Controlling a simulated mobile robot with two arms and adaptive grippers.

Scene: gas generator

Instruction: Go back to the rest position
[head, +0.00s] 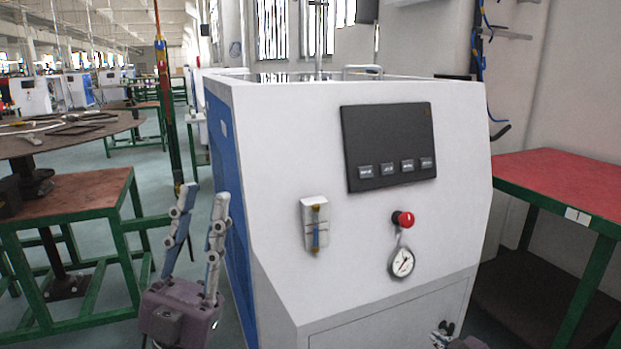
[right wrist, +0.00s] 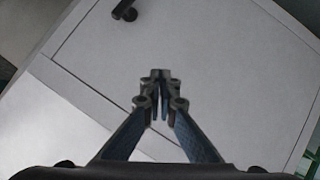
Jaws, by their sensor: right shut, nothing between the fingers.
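The gas generator (head: 275,120) is a white cabinet with a blue side, standing upright in the middle of the head view. Its front has a dark panel (head: 388,146) with several buttons, a red knob (head: 403,219), a round gauge (head: 401,262) and a small flow meter (head: 315,225). My left gripper (head: 204,192) points up beside the cabinet's left edge, its two fingers apart with nothing between them. My right gripper (head: 443,330) shows only partly at the bottom edge. In the right wrist view its fingers (right wrist: 160,80) meet, empty, before a pale cabinet door (right wrist: 225,60).
A green-framed table (head: 75,200) stands at the left, with a round table (head: 75,138) behind it. A red-topped green table (head: 565,184) stands at the right of the cabinet. A dark handle (right wrist: 124,10) shows on the door. Floor shows between the left tables and the cabinet.

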